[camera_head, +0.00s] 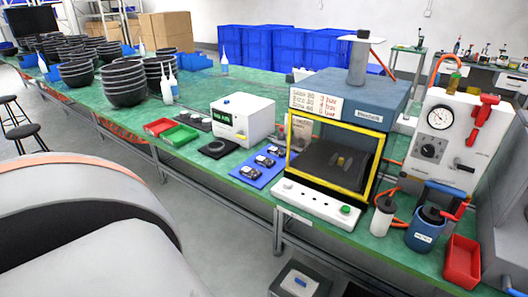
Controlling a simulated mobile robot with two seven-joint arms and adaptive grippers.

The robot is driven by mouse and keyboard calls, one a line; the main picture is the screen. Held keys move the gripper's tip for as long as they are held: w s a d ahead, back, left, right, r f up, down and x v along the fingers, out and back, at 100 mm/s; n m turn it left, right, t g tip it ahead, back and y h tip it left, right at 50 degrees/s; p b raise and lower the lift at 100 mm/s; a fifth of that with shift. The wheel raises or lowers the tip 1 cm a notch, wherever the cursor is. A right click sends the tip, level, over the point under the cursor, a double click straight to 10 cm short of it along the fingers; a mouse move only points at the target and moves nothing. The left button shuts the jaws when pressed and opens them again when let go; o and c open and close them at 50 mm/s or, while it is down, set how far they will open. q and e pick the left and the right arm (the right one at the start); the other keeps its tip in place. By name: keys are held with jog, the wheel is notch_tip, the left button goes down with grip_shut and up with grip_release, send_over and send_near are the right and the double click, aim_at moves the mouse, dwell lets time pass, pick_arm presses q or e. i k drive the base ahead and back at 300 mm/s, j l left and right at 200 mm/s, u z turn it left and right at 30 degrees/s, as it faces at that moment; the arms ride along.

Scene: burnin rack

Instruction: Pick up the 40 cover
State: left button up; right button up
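I cannot tell for certain which piece is the 40 cover. A blue mat (243,177) on the green bench holds several small dark pieces with pale parts (264,161). Left of it, a dark round piece (217,147) lies on a black pad. The blue-topped press (345,100) has a yellow-framed opening with small yellowish pieces (341,161) inside. Its sign has several lines with bar values, too small to read surely. Neither of my grippers shows in this view.
A white display box (243,119) stands behind the mat. A white button panel (317,203) fronts the press. A blue pot (425,232), white bottle (382,217) and red bin (462,262) stand right. Stacked black bowls (124,82) are farther left.

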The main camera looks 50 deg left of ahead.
aim_at(275, 151)
jog(key=u, duration=1.35)
jog(key=j+z, duration=0.1)
jog(key=z, duration=0.25)
jog(key=j+z, duration=0.15)
jog(key=z, duration=0.15)
jog(key=j+z, duration=0.15)
jog(key=z, duration=0.2)
jog(key=j+z, duration=0.3)
jog(key=j, duration=0.15)
jog(key=j+z, duration=0.3)
jog(key=j, duration=0.2)
jog(key=k+j+z, duration=0.1)
jog(key=j, duration=0.4)
jog(key=k+j+z, duration=0.1)
jog(key=j, duration=0.35)
